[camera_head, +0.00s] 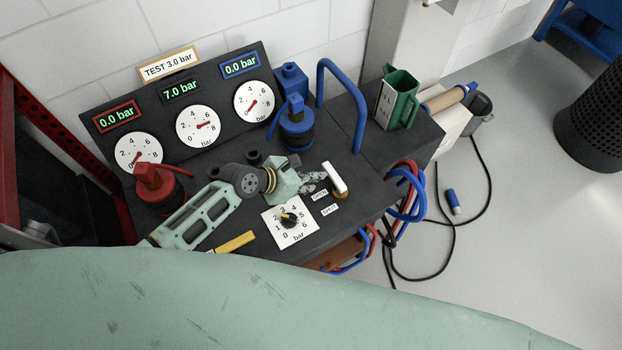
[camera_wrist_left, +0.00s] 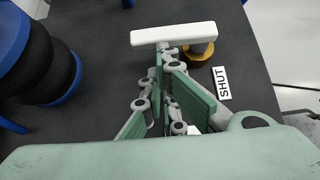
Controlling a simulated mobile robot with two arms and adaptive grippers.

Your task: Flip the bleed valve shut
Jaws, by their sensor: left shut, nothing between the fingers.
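The bleed valve has a white bar lever (camera_head: 334,178) on a brass base (camera_head: 341,195), near the bench's right front edge. OPEN (camera_head: 320,196) and SHUT (camera_head: 330,210) labels lie just left of and below it. In the left wrist view the lever (camera_wrist_left: 173,35) runs across the picture, its right end over the brass base (camera_wrist_left: 201,51); the SHUT label (camera_wrist_left: 221,83) is nearer the camera. My left gripper (camera_head: 322,182) is shut and empty, fingertips (camera_wrist_left: 168,50) close beside the lever's side; contact cannot be told. My right gripper is not in view.
Red (camera_head: 158,187) and blue (camera_head: 297,130) couplings stand on the bench, with a dial knob (camera_head: 289,218) in front. A blue hoop (camera_head: 343,100) and green jug (camera_head: 397,100) are behind and right. Hoses (camera_head: 410,190) hang off the right edge.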

